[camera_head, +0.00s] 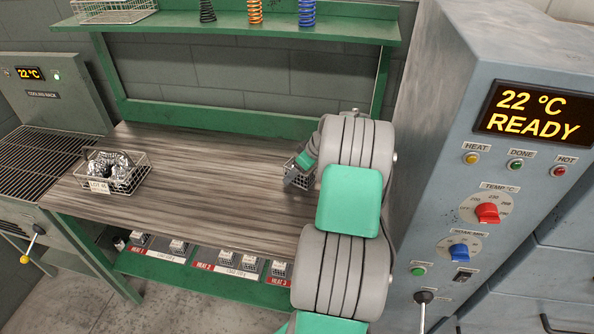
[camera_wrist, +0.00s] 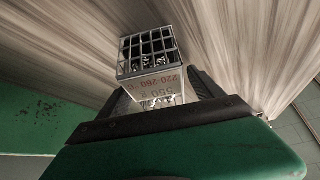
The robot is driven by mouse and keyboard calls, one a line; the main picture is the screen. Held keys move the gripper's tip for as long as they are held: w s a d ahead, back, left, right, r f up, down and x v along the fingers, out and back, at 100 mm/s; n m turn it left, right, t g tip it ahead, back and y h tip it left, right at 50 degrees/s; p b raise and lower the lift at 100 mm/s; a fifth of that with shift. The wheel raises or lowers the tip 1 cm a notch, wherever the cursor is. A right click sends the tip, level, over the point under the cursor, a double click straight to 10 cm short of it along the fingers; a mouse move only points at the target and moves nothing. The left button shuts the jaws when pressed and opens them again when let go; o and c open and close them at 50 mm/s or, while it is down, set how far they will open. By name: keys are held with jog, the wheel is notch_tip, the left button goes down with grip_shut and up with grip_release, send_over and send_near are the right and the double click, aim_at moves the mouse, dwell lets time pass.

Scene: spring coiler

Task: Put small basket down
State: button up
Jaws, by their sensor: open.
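The small basket (camera_head: 291,170) is a wire basket on the right part of the wooden workbench (camera_head: 215,195), partly hidden behind my gripper (camera_head: 303,171) in the head view. In the wrist view the small basket (camera_wrist: 148,46) shows just past the fingertips, with small metal pieces inside and a white tag with red lettering, partly readable as 220-260. My gripper (camera_wrist: 160,88) is open, its dark fingers on both sides of the tag. Whether a finger touches the basket I cannot tell.
A larger wire basket (camera_head: 112,183) with shiny coils stands at the bench's left. The green shelf (camera_head: 350,25) holds coil springs above. The grey oven panel (camera_head: 500,170) reads 22 °C READY at right. Small baskets (camera_head: 249,264) stand on the lower shelf. The bench's middle is clear.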

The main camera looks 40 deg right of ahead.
jog(key=b+v, duration=0.1)
jog(key=v, duration=1.1)
jog(key=shift+a, duration=0.1)
jog(key=w+a+r+g, duration=0.1)
jog(key=w+a+r, duration=0.1)
jog(key=a, duration=0.5)
jog(key=w+a+r, duration=0.1)
jog(key=a, duration=0.5)
jog(key=s+a+r+m, duration=0.1)
jog(key=s+a, duration=0.2)
jog(key=a, duration=0.5)
jog(key=s+a+r, duration=0.1)
jog(key=s+a, duration=0.1)
jog(key=a, duration=0.7)
jog(key=s+a+f+m+g+h, duration=0.1)
jog(key=s+a+f, duration=0.2)
jog(key=s+a, duration=0.4)
jog(key=s, duration=0.3)
jog(key=shift+s+f+m+h, duration=0.2)
jog(key=shift+m+h, duration=0.1)
jog(key=shift+m, duration=0.1)
jog(key=shift+c, duration=0.4)
